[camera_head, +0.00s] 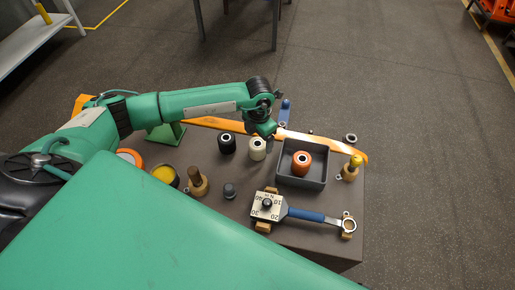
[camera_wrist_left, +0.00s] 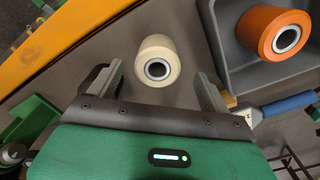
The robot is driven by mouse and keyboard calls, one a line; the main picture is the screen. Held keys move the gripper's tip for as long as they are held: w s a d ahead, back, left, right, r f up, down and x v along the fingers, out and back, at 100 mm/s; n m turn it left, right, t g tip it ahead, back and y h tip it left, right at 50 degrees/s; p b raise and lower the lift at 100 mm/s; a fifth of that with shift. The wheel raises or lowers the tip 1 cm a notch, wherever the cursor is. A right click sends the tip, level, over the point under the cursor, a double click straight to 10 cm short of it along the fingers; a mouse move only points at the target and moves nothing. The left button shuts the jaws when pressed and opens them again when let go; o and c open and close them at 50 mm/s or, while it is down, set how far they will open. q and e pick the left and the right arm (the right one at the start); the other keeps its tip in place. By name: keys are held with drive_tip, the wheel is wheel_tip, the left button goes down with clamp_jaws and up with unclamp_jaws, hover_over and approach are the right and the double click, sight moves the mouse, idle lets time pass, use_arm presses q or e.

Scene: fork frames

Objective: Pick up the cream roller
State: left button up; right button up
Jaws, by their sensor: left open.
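The cream roller (camera_head: 257,149) stands on the dark table between a black roller and a grey tray. In the left wrist view the cream roller (camera_wrist_left: 158,62) shows its metal-lined bore and lies ahead of my left gripper (camera_wrist_left: 162,88), between the lines of its two fingers. The fingers are wide apart with nothing between their tips that I can see touching. In the head view my left gripper (camera_head: 266,130) hangs just above and behind the cream roller, partly hidden by its own wrist. My right gripper is not in view.
An orange roller (camera_head: 301,163) sits in the grey tray (camera_head: 322,183), right of the cream roller. A black roller (camera_head: 227,143) stands close on the left. An orange curved bar (camera_head: 222,124) runs behind. A blue-handled tool (camera_head: 306,215) lies in front.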

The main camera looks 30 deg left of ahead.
use_arm(q)
drive_tip(key=f, duration=0.5)
drive_tip(key=shift+a+f, duration=0.15)
drive_tip(key=shift+a, duration=0.05)
drive_tip(key=c, duration=1.1)
drive_tip(key=shift+c, duration=0.6)
drive_tip(key=shift+r, duration=0.2)
